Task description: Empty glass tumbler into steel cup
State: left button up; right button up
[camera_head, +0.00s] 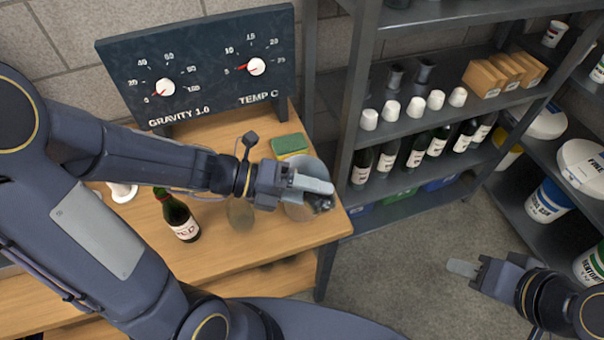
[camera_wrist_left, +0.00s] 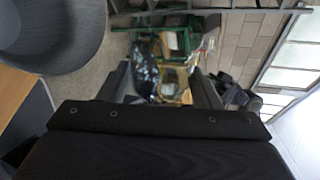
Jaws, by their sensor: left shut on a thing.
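My left gripper (camera_head: 318,195) is at the right end of the wooden table, over the steel cup (camera_head: 300,214). It is shut on the glass tumbler (camera_wrist_left: 163,68), which shows as a clear, blurred shape between the fingers in the left wrist view. In the head view the gripper hides most of the tumbler, so its tilt and contents are hard to tell. The steel cup's grey round side also shows at the upper left of the wrist view (camera_wrist_left: 55,35). My right gripper (camera_head: 466,268) is over the floor at the right, away from the table; its finger gap is unclear.
A dark bottle (camera_head: 178,216) stands on the table to the left. A green and yellow sponge (camera_head: 289,145) lies behind the cup. A gauge board (camera_head: 205,75) stands at the back. A shelf with bottles (camera_head: 413,150) is close on the right.

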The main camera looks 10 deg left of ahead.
pick_arm(q)
jog(key=shift+w+a+r+n, duration=0.2)
jog(key=shift+w+a+n, duration=0.1)
jog(key=shift+w, duration=0.1)
jog(key=shift+w+a+r+h, duration=0.15)
jog(key=shift+w+h, duration=0.1)
jog(key=shift+h, duration=0.05)
jog(key=shift+w+f+n+g+h+p, duration=0.1)
jog(key=shift+f+n+g+h+p, duration=0.25)
jog(key=shift+n+p, duration=0.4)
jog(key=shift+r+n, duration=0.15)
jog(key=shift+n, duration=0.1)
jog(key=shift+r+n+h+p, duration=0.2)
jog(key=shift+n+h+p, duration=0.25)
jog(key=shift+p, duration=0.55)
jog(key=shift+r, duration=0.1)
